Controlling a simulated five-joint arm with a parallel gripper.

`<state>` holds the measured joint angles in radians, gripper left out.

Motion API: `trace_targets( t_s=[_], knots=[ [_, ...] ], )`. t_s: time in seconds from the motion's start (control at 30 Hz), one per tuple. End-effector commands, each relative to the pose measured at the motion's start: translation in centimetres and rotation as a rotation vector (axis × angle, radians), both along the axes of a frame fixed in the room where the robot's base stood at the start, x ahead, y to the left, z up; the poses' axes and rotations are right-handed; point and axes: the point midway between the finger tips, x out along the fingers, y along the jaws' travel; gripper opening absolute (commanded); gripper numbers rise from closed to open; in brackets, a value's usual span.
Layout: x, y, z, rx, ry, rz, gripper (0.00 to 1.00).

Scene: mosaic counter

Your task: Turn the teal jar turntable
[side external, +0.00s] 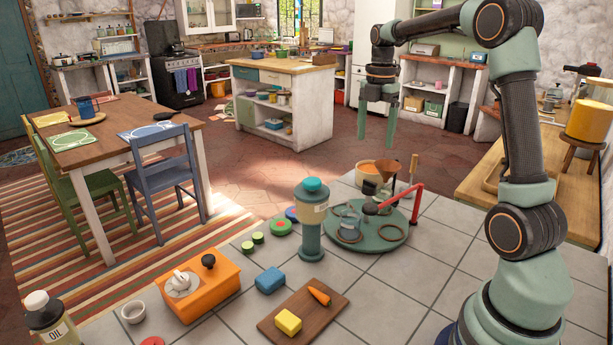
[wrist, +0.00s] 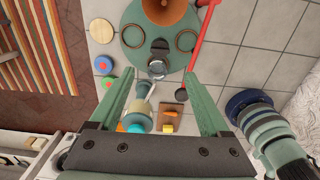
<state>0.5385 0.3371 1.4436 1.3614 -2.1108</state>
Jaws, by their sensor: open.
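The teal jar turntable (side external: 388,237) is a round disc lying on the tiled counter. A glass jar (side external: 350,217) and brown rings stand or lie on it. A red bar (side external: 417,204) rises at its right and reaches across the disc to a dark knob. A brown funnel (side external: 387,166) shows at its back. In the wrist view the turntable (wrist: 180,64) is at the top centre, with the red bar (wrist: 207,35) along its right side. My gripper (side external: 377,142) is open and empty, high above the counter and apart from the turntable. Its fingers also show in the wrist view (wrist: 160,76).
A teal-lidded canister (side external: 311,232) stands close left of the turntable. An orange box (side external: 205,292) with a dark knob, a blue block (side external: 269,280) and a wooden board (side external: 285,326) with a carrot and a yellow block are nearer the front. Bare tiles lie right of the board.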

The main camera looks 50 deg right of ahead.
Motion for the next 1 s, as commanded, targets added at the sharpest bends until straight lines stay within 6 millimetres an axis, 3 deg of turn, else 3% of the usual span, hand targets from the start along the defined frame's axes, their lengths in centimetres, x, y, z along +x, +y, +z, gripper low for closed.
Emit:
trace_targets(
  t_s=[0.27,0.7,1.0],
  knots=[
    [0.0,0.0,-1.9,0.002,0.003,0.0,0.8],
    [-0.1,0.1,-9.9,0.002,0.004,0.0,0.8],
    [0.0,0.0,-12.1,0.0,0.0,0.0,0.8]
  ],
)
